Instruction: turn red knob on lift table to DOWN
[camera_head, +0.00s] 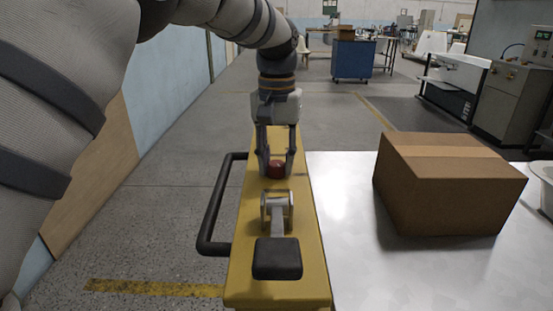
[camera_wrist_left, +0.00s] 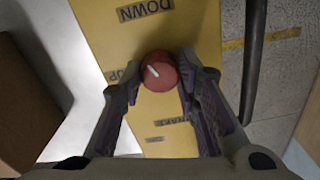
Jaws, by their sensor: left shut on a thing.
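The red knob (camera_head: 276,169) sits on top of the yellow lift-table column (camera_head: 243,262). In the left wrist view the knob (camera_wrist_left: 160,78) is round, with a short white mark on its face. A label reading DOWN (camera_wrist_left: 145,10) is on the yellow panel above the knob there, and an UP label (camera_wrist_left: 124,75) is at its left. The mark slants, and I cannot tell exactly which label it points to. My left gripper (camera_head: 276,160) points down and is shut on the knob, one finger on each side. My right gripper is not in view.
A lever with a black pad (camera_head: 277,258) stands on the column in front of the knob. A black handle bar (camera_head: 212,215) sticks out at the left. A cardboard box (camera_head: 445,190) rests on the metal tabletop (camera_head: 345,270) at the right. Open floor lies beyond.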

